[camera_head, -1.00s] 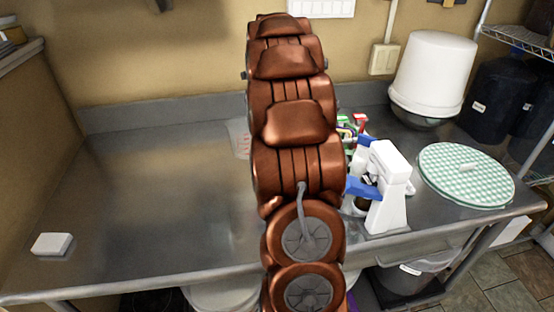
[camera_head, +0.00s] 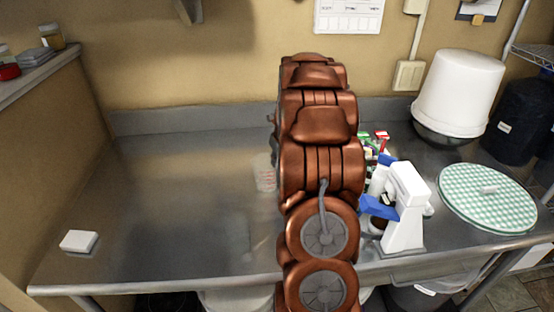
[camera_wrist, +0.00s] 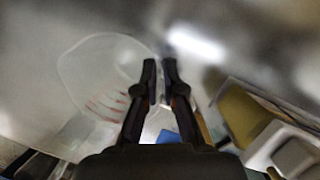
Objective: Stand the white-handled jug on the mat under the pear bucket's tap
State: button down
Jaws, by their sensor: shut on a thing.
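A clear jug (camera_head: 265,172) with red measuring marks is on or just above the steel bench, partly hidden by my arm. It also shows in the wrist view, where its wide body (camera_wrist: 92,75) lies left of the fingers. My gripper (camera_wrist: 159,68) is closed at the jug's right side, on its handle as far as I can tell; the handle itself is mostly hidden between the fingers. In the head view my arm hides the gripper. I cannot make out the pear bucket, its tap or the mat in these views.
A white tub (camera_head: 456,92) stands in a steel bowl at the back right. A green checked round lid (camera_head: 487,199) lies at the right. A white and blue device (camera_head: 405,205) stands right of my arm. A white block (camera_head: 79,241) lies front left. The left bench (camera_head: 170,200) is clear.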

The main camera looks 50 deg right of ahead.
jog(key=shift+f, duration=0.1)
jog(key=c, duration=1.3)
grip_release()
jog(key=b+v, duration=0.3)
jog(key=v, duration=0.9)
